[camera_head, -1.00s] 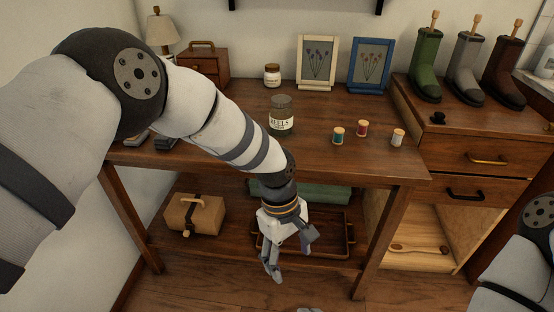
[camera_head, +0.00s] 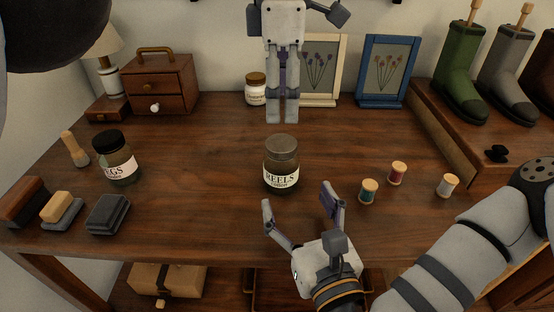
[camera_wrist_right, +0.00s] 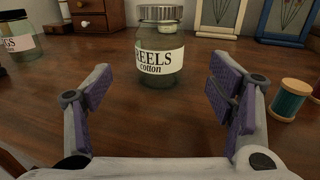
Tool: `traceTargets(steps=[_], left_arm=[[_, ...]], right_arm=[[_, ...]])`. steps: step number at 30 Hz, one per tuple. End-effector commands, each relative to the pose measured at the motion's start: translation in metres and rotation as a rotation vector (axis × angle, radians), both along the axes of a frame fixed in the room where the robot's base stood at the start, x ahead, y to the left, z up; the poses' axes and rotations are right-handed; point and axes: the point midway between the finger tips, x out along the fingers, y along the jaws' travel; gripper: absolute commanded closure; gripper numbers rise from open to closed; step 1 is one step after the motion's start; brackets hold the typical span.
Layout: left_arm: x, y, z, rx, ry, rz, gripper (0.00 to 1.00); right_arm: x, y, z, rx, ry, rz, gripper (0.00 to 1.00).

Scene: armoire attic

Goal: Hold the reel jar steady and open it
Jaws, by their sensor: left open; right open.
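The reel jar (camera_head: 281,165), glass with a grey metal lid and a white "REELS cotton" label, stands upright and closed on the table (camera_head: 215,215). My left gripper (camera_head: 282,119) points down above the table, behind and above the jar in the head view; it is open, empty and apart from the jar. My right gripper (camera_head: 301,197) is open in front of the jar, its fingers spread toward it. In the right wrist view the reel jar (camera_wrist_right: 160,55) stands beyond and between the open fingers, untouched.
A second jar (camera_head: 117,158), dark-lidded, stands at the left near brushes. Several thread spools stand right of the jar, including a teal one (camera_head: 369,191). A small jar (camera_head: 256,90) and picture frames (camera_head: 386,72) stand at the back. Table around the reel jar is clear.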

Motion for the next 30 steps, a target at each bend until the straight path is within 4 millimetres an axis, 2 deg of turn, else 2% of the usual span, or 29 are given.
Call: traceTargets(steps=[6,12,16,23,30], left_arm=[[0.0,0.0,0.0,0.0,0.0,-0.001,0.37],[0.0,0.0,0.0,0.0,0.0,-0.001,0.37],[0.0,0.0,0.0,0.0,0.0,-0.001,0.37],[0.0,0.0,-0.001,0.0,0.0,-0.001,0.37],[0.0,0.0,-0.001,0.0,0.0,-0.001,0.37]], right_arm=[[0.052,0.016,0.002,-0.002,-0.007,0.0,0.24],[0.084,0.026,0.001,-0.003,-0.003,0.001,0.24],[0.092,0.028,0.001,-0.002,-0.001,0.002,0.24],[0.093,0.028,0.0,-0.002,-0.001,0.002,0.24],[0.093,0.028,0.0,-0.002,0.0,0.002,0.76]])
